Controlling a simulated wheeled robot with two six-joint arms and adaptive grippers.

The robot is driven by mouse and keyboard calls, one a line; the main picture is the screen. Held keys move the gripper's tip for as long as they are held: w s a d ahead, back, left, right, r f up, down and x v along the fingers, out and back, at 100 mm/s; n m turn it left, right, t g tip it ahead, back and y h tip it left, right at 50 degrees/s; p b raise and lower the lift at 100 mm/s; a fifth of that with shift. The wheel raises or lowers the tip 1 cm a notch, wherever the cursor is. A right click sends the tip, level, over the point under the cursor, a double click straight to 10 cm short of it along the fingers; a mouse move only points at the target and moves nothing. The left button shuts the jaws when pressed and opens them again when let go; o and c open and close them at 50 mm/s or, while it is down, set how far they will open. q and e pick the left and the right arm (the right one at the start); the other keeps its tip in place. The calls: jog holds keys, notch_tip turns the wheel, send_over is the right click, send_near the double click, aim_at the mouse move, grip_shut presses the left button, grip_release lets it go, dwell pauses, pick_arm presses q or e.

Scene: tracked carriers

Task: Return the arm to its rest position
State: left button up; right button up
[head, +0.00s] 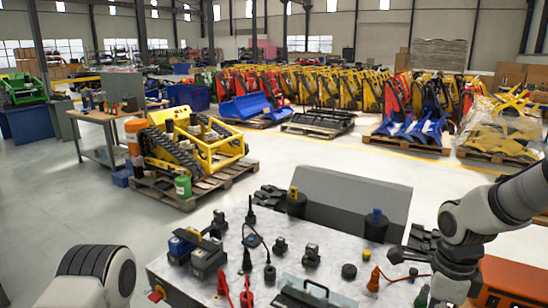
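My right arm (490,212) comes in from the right edge, white with dark joints, and bends down over the right end of the grey-topped table. Its dark gripper (410,256) points left above the tabletop, close to dark parts behind it. Its fingers blend with those parts, so I cannot tell whether they are open or shut, and I see nothing clearly held. My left arm (97,272) shows only as a white and dark ribbed link at the bottom left. Its gripper is out of view.
The table (340,262) holds several black fittings, a blue-topped block (183,245), red clips (246,292), an orange plug (374,279) with a cable, and a dark handled case (305,294). A grey panel (350,200) stands at the back. Open floor lies beyond, with a yellow tracked carrier (190,140).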

jog(key=s+a+f+n+g+b, duration=0.1)
jog(key=s+f+n+b, duration=0.3)
jog(key=s+f, duration=0.75)
jog(key=s+a+f+n+g+b, duration=0.2)
jog(key=s+f+n, duration=0.4)
jog(key=f, duration=1)
jog(key=s+a+f+n+g+b, duration=0.1)
jog(key=s+f+n+b, duration=0.25)
jog(key=s+f, duration=0.85)
jog(key=w+f+n+t+p, duration=0.1)
jog(key=w+n+t, duration=0.3)
jog(key=w+n, duration=0.4)
jog(key=shift+w+d+f+n, duration=0.15)
jog(key=shift+w+f+n, duration=0.25)
jog(key=shift+f+n, duration=0.5)
jog(key=shift+r, duration=0.15)
